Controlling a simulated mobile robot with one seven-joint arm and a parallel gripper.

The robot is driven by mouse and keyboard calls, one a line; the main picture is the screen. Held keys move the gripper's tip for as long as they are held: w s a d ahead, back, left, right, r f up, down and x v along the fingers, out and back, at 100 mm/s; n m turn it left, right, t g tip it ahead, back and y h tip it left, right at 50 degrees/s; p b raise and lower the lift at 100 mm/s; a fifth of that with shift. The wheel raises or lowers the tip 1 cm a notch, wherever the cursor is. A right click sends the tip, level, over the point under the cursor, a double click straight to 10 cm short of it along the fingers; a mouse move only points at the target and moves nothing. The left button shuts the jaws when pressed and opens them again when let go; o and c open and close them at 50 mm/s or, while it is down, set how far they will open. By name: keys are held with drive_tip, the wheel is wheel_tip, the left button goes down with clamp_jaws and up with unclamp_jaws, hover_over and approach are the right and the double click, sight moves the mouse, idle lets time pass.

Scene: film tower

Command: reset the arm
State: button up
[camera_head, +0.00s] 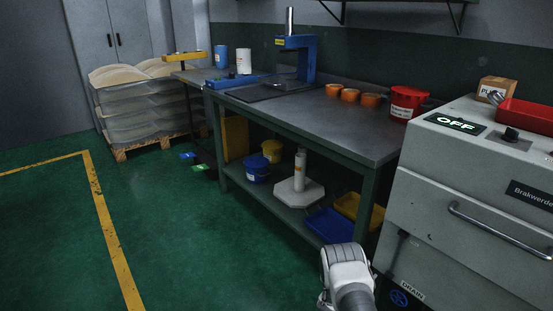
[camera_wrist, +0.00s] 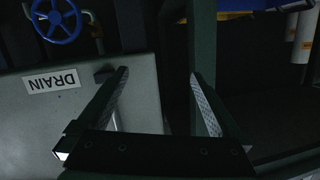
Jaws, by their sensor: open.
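My arm (camera_head: 346,270) shows at the bottom of the head view, in front of the right end of the workbench and beside the grey machine. My gripper (camera_wrist: 158,75) is in the wrist view, its two fingers spread apart with nothing between them. Behind the fingers are a dark green bench leg (camera_wrist: 202,35) and the machine's grey panel with a DRAIN label (camera_wrist: 52,81). A blue valve wheel (camera_wrist: 57,20) is at the upper left of that view. In the head view the fingers are hidden.
The workbench (camera_head: 335,125) carries a blue press (camera_head: 301,55), orange rings and a red bucket (camera_head: 407,101). Its lower shelf holds a blue bin (camera_head: 328,225).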

drive_tip(key=w+a+r+n+y, duration=0.1)
drive_tip(key=w+a+r+y, duration=0.2)
drive_tip(key=r, duration=0.5)
drive_tip(key=w+a+r+y, duration=0.1)
drive_tip(key=w+a+r, duration=0.1)
drive_tip(key=w+r, duration=0.45)
drive_tip(key=s+a+r+n+y, duration=0.2)
drive_tip(key=s+a+r, duration=0.15)
drive_tip(key=r, duration=0.65)
drive_tip(key=s+a+r+n+y, duration=0.15)
drive_tip(key=a+r, duration=0.25)
drive_tip(key=r, duration=0.6)
drive_tip(key=s+a+r+n+g+y, duration=0.1)
drive_tip(key=s+a+r+n+y, duration=0.15)
drive_tip(key=s+r, duration=0.55)
drive_tip(key=s+a+r+n+g+y, duration=0.1)
drive_tip(key=s+a+r, duration=0.2)
drive_tip(key=s+r, duration=0.5)
drive_tip(key=s+f+n+g, duration=0.2)
drive_tip(key=s+n+g, duration=0.1)
drive_tip(key=s, duration=2.6)
wheel_tip(320, 180, up, 29)
drive_tip(key=p, duration=2.8)
drive_tip(key=shift+s+d+g+p, duration=0.2)
drive_tip(key=shift+d+g+p, duration=0.1)
drive_tip(key=shift+d, duration=0.05)
drive_tip(key=shift+f, duration=0.15)
